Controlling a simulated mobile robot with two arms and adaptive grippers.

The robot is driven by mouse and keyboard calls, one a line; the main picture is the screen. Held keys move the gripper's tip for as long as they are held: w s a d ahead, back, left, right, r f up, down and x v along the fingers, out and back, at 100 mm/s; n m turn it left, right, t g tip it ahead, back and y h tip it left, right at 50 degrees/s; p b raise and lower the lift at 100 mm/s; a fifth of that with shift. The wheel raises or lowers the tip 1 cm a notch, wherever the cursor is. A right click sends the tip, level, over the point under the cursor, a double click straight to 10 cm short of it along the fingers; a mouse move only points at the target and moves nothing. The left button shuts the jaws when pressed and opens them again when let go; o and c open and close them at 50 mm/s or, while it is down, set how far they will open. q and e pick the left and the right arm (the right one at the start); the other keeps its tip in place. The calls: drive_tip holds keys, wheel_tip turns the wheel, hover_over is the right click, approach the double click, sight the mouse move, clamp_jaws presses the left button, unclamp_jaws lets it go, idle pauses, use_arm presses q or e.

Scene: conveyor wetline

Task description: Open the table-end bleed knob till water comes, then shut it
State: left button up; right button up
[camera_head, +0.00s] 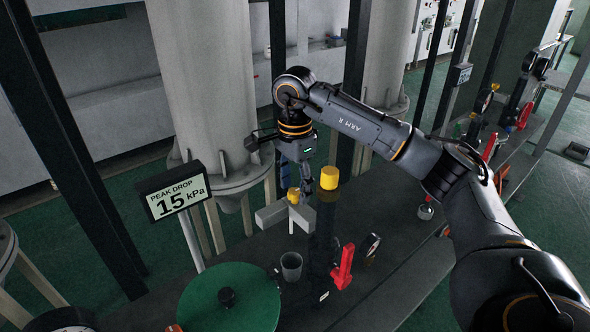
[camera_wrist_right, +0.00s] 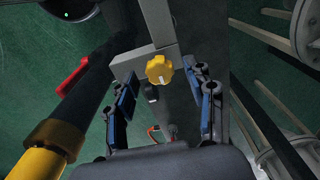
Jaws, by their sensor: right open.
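The bleed knob, a small yellow lobed knob (camera_head: 294,194), sits on a grey angular fitting (camera_head: 271,215) near the dark post. In the right wrist view the knob (camera_wrist_right: 159,69) shows face-on with a pale mark across it. My right gripper (camera_head: 296,178) is above the knob, pointing down. In the right wrist view the gripper (camera_wrist_right: 163,92) is open, with a blue-padded finger on each side of the knob and gaps between. I cannot tell how far the tips are from it in depth. No water is visible. My left gripper is not in view.
A dark post with a yellow cap (camera_head: 329,177) stands close right of the knob. A red lever (camera_head: 343,268), a grey cup (camera_head: 291,266) and a green disc (camera_head: 230,299) are nearer. A display (camera_head: 175,196) reads PEAK DROP 15 kPa. A large grey column (camera_head: 207,90) rises behind.

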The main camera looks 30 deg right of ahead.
sight(295, 191)
wheel_tip(295, 191, up, 12)
drive_tip(key=shift+f, duration=0.25)
drive_tip(key=shift+r, duration=0.1)
idle(0.5)
